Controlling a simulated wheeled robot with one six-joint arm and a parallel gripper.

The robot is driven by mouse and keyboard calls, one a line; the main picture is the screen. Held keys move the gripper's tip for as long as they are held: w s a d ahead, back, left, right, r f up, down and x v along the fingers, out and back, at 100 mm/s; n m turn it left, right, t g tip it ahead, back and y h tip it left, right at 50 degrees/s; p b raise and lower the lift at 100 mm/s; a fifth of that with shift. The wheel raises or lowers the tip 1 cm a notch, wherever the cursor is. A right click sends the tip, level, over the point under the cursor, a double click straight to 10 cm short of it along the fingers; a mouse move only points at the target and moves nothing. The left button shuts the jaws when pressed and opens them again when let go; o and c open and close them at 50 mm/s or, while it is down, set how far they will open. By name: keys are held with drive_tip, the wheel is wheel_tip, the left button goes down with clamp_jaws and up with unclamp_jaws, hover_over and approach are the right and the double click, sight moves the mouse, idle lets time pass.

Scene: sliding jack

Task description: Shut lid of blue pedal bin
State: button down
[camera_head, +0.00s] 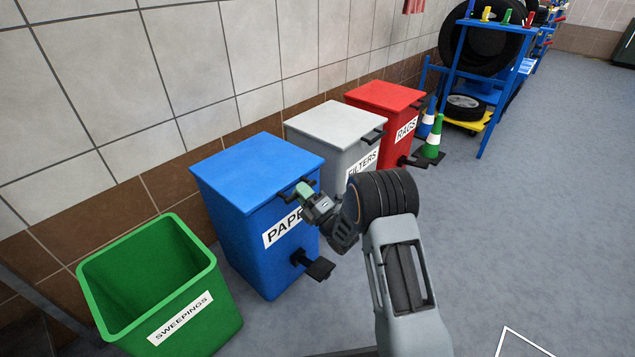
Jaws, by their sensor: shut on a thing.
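The blue pedal bin (260,237) stands left of centre with a white "PAPER" label, partly hidden by my gripper. Its flat blue lid (255,168) lies level on top, and I see no gap under it. A dark handle (288,194) sticks out from the lid's front edge. My gripper (305,192) is at that handle, shut on it at the bin's front right corner. A black pedal (319,268) sticks out low on the bin's front.
An open green "SWEEPINGS" bin (212,325) stands at the left front. A grey "FILTERS" bin (330,125) and a red "RAGS" bin (383,97) stand behind along the tiled wall. Cones (432,137) and a blue tyre rack (492,105) are farther back.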

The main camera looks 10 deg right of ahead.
drive_tip(key=shift+s+a+f+y, duration=0.1)
drive_tip(key=shift+a+f+y, duration=0.2)
drive_tip(key=shift+f, duration=0.35)
drive_tip(key=shift+f, duration=0.2)
drive_tip(key=c, duration=1.4)
unclamp_jaws()
drive_tip(key=shift+f, duration=0.1)
drive_tip(key=o, duration=0.3)
drive_tip(key=shift+d, duration=0.15)
drive_tip(key=shift+o, duration=0.2)
drive_tip(key=shift+d+r, duration=0.1)
drive_tip(key=shift+r, duration=0.1)
